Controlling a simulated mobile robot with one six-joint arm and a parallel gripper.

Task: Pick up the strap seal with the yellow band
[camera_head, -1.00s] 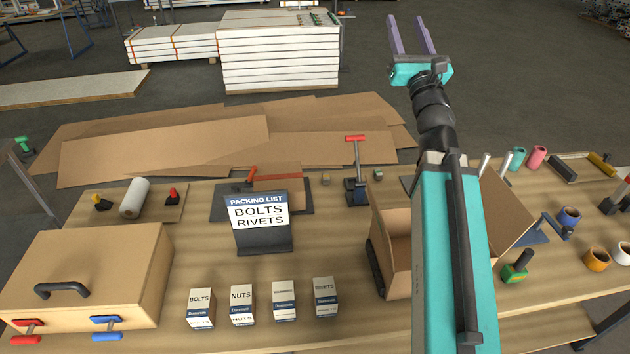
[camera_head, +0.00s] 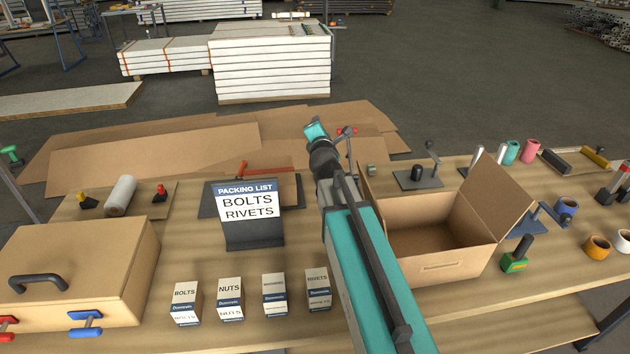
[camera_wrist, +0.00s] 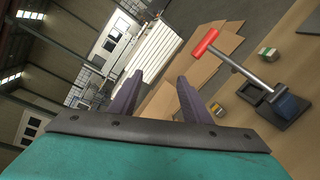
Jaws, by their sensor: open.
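My gripper (camera_wrist: 160,97) is open and empty in the wrist view, its two purple fingers apart. In the head view the teal gripper (camera_head: 316,131) is at the arm's far end, over the back of the bench, and its fingers cannot be made out. A small metal seal with a yellowish band (camera_wrist: 216,109) lies in the wrist view to the right of the right finger, not between the fingers. It is hidden in the head view. Another small seal with a greenish band (camera_wrist: 267,53) lies farther right and also shows in the head view (camera_head: 371,169).
A red-handled lever tool (camera_wrist: 270,98) stands right beside the yellowish-banded seal. An open cardboard box (camera_head: 430,250) is right of my arm. The packing list stand (camera_head: 250,225) is to its left. Several small labelled boxes stand in front.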

